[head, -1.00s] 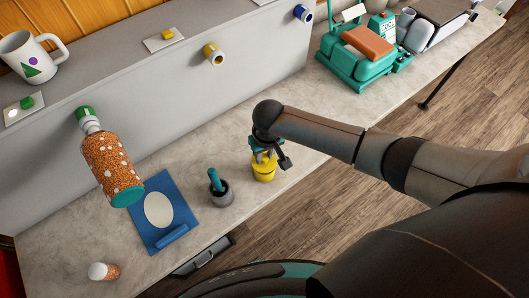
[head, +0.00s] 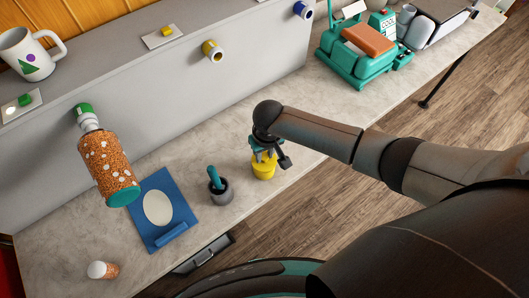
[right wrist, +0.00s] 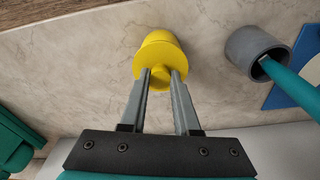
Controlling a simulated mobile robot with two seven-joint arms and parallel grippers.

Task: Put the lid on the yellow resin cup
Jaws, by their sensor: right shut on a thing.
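The yellow resin cup (head: 263,172) stands on the stone-look counter below my right gripper (head: 265,152). In the right wrist view, my right gripper (right wrist: 161,80) is shut on the knob of the yellow lid (right wrist: 146,60). The lid lies across the mouth of the yellow cup (right wrist: 159,36), whose side shows past the lid. I cannot tell whether the lid is fully seated or slightly above the rim. In the head view, the gripper mostly hides the lid. My left gripper is not in view.
A grey cup (head: 220,192) with a teal-handled tool stands left of the yellow cup. Beyond it are a blue board (head: 178,212) with a pale oval and a speckled orange roller (head: 108,170). A teal machine (head: 355,62) stands at the back right. Counter right of the cup is clear.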

